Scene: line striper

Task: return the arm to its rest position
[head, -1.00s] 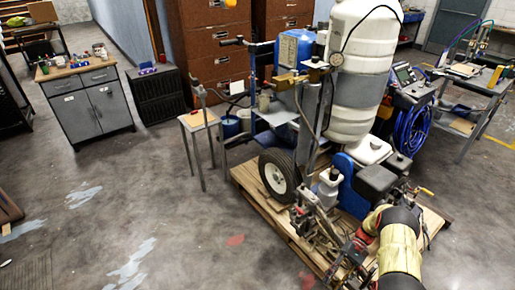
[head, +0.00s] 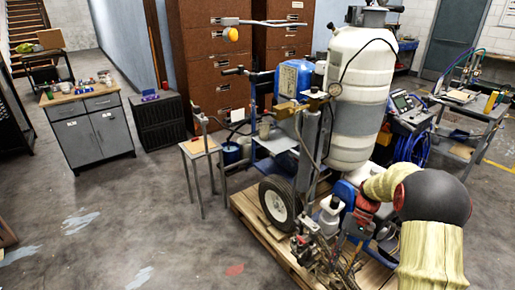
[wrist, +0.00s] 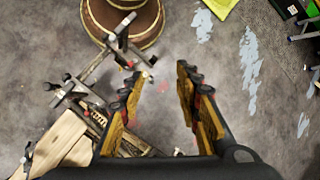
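My gripper (wrist: 160,80) shows in the wrist view with its two orange and black fingers apart. Only grey floor shows between them, so it is open and empty. It points down over the floor beside the pallet (wrist: 62,142) and dark metal parts of the line striper. In the head view my arm, in a yellow sleeve with a dark elbow, is bent at the right, in front of the line striper (head: 358,95). The line striper has a white tank and stands on the wooden pallet (head: 250,208). My fingertips cannot be made out clearly in the head view.
A small stand (head: 199,146) and grey cabinet (head: 101,130) are at the left. A bench (head: 468,125) stands at the right. A brown round object (wrist: 128,22) lies near my gripper in the wrist view. The floor at lower left is mostly clear.

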